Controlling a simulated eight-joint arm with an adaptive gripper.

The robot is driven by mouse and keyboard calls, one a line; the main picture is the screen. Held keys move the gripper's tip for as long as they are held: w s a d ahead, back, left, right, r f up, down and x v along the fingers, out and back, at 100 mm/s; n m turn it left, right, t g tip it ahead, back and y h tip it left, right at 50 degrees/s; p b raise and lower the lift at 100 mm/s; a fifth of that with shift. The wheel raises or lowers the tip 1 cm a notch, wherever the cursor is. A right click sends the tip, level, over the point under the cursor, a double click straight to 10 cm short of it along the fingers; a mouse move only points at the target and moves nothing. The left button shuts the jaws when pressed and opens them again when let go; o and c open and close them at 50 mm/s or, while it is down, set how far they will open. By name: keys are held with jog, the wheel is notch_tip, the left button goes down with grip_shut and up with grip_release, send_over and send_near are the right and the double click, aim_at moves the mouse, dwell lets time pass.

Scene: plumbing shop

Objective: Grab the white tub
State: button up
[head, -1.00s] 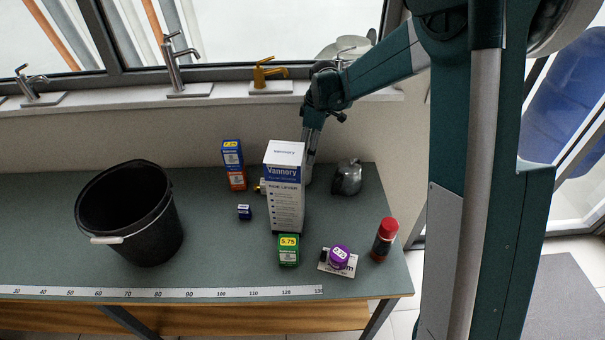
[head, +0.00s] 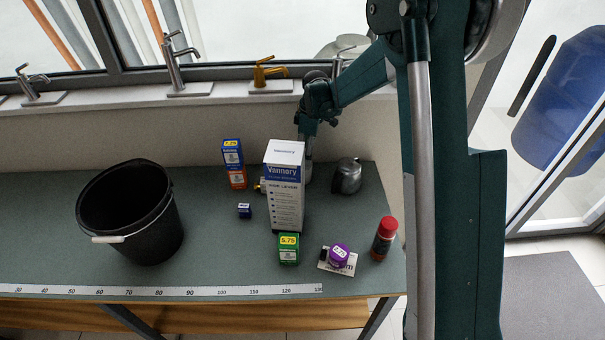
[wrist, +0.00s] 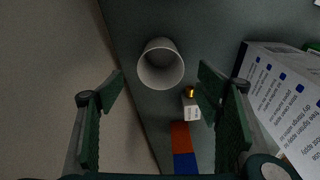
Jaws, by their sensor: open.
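The white tub (wrist: 161,66) shows in the wrist view as an open, round, pale cup on the green bench top. It sits ahead of my gripper (wrist: 157,88), centred between the two fingers and apart from them. The fingers are spread wide and hold nothing. In the head view the tub is hidden behind the tall white Vannory box (head: 285,190). My gripper's fingers are mostly hidden behind that box there too, with the wrist just above it.
Near the tub lie a small brass-ended fitting (wrist: 190,104) and a blue-orange box (wrist: 183,145). The Vannory box stands close on the right in the wrist view.

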jog(key=shift+a+f, duration=0.1)
jog(key=shift+f, duration=0.75)
jog(key=shift+a+f, duration=0.15)
jog(key=shift+f, duration=1.15)
jog(key=shift+a+f, duration=0.1)
jog(key=shift+f, duration=1.2)
jog(key=c, duration=0.9)
